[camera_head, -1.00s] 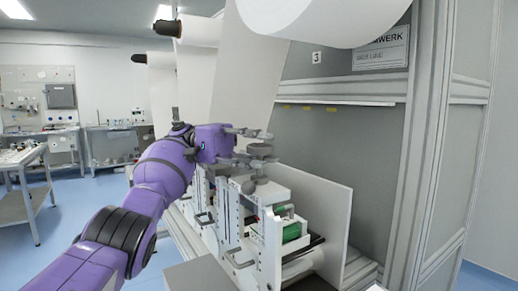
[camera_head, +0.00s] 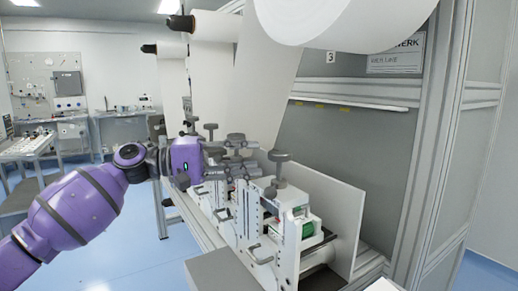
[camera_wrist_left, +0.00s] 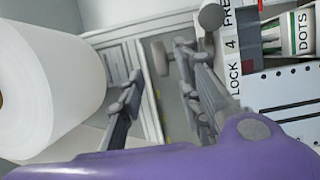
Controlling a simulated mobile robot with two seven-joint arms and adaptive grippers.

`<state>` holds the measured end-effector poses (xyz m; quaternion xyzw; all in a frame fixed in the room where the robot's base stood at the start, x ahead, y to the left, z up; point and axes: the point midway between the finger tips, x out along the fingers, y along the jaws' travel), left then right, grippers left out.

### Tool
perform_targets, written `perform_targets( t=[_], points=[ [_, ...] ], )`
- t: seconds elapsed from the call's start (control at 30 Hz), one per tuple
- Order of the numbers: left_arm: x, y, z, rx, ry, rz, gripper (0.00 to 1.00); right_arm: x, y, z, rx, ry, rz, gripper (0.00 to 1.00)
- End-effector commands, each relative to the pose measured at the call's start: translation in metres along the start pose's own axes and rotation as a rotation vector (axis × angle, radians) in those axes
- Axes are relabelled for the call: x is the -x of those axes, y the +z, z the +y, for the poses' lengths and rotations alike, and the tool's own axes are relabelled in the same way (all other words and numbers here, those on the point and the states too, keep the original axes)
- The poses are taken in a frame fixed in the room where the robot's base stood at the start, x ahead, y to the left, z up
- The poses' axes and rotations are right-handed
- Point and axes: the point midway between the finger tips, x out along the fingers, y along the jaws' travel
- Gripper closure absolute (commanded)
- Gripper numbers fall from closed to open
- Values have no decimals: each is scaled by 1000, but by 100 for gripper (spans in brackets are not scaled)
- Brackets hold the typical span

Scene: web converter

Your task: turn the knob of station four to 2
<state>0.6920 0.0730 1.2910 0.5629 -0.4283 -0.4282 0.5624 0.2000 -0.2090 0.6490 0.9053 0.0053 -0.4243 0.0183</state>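My left gripper (camera_head: 250,158) reaches from the left over the row of white stations. In the left wrist view its two grey fingers (camera_wrist_left: 160,95) stand apart with nothing between them. A white plate marked LOCK, 4 and FREE (camera_wrist_left: 234,50) shows at the right of that view. A round grey knob (camera_wrist_left: 210,17) is beside this plate, beyond the fingers. Another grey knob (camera_head: 210,128) rises behind the gripper. Knob settings cannot be read. My right gripper is out of view.
A large white roll (camera_head: 320,15) hangs above, with a white web (camera_head: 262,90) running down behind the stations. A grey cabinet frame (camera_head: 420,170) is at the right. Blue floor lies open at left.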

Motion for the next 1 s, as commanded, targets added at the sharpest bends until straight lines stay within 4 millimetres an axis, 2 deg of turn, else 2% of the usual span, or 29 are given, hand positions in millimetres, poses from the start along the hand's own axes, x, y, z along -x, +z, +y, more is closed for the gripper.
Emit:
perform_targets(
  t=[0.5, 0.87, 1.0],
  points=[
    [-70, 1, 2, -1, 3, 1, 68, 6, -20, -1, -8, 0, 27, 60],
    [-76, 0, -1, 1, 1, 2, 68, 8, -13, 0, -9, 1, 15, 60],
    [-76, 0, 0, 0, 1, 2, 85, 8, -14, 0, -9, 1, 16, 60]
  ],
)
